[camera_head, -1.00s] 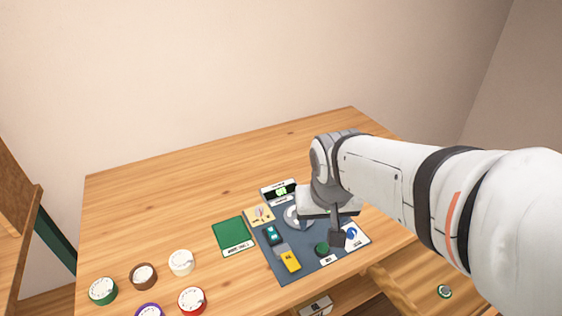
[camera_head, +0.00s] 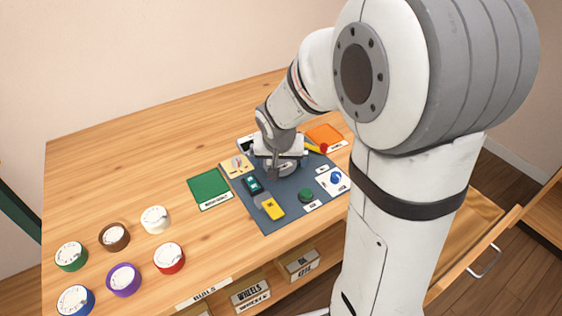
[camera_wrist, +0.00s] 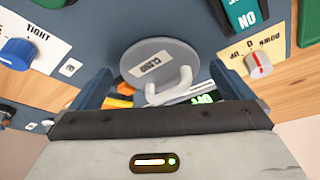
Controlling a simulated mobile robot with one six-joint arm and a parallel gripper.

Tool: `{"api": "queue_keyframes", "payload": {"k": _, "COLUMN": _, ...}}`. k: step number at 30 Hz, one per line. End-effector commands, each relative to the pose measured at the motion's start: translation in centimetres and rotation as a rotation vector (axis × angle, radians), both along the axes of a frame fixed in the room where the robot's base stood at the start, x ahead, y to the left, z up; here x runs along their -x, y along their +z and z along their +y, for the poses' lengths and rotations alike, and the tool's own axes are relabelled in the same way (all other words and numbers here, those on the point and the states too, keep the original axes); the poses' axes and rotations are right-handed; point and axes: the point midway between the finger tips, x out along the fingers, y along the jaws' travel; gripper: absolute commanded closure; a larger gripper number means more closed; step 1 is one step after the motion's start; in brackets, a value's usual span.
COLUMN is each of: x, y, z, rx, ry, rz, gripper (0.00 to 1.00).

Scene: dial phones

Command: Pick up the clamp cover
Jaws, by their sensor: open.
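The clamp cover (camera_wrist: 148,60) is a round grey disc with a label and a pale hooked handle (camera_wrist: 170,90) in the wrist view. It lies on the dark blue-grey panel. In the head view the cover (camera_head: 289,170) shows only partly behind my gripper (camera_head: 274,168). In the wrist view my open gripper (camera_wrist: 160,72) has one finger on each side of the disc and handle, with nothing held. The lower part of the handle comes close to the gripper body in the picture. I cannot tell whether the fingers touch the cover.
The panel (camera_head: 270,222) also carries a teal switch (camera_head: 252,185), yellow switch (camera_head: 272,208), green knob (camera_head: 305,195) and blue knob (camera_head: 336,178). A red-marked knob (camera_wrist: 258,65) is near my right finger. Several dials, including a red one (camera_head: 169,258), stand on the left. A drawer (camera_head: 478,250) is open.

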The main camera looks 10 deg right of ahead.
Motion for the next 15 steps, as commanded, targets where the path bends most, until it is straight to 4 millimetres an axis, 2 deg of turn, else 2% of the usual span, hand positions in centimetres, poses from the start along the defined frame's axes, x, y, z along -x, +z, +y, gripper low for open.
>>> {"api": "queue_keyframes", "payload": {"k": 3, "x": -0.25, "y": -0.62, "z": -0.09, "rx": -0.001, "ry": -0.001, "rz": -0.001, "gripper": 0.0}}
{"api": "queue_keyframes", "payload": {"k": 9, "x": -0.26, "y": -0.6, "z": -0.1, "rx": 0.0, "ry": 0.0, "rz": -0.002, "gripper": 0.0}}
{"api": "queue_keyframes", "payload": {"k": 15, "x": -0.24, "y": -0.59, "z": -0.12, "rx": 0.0, "ry": -0.001, "rz": -0.001, "gripper": 0.16}}
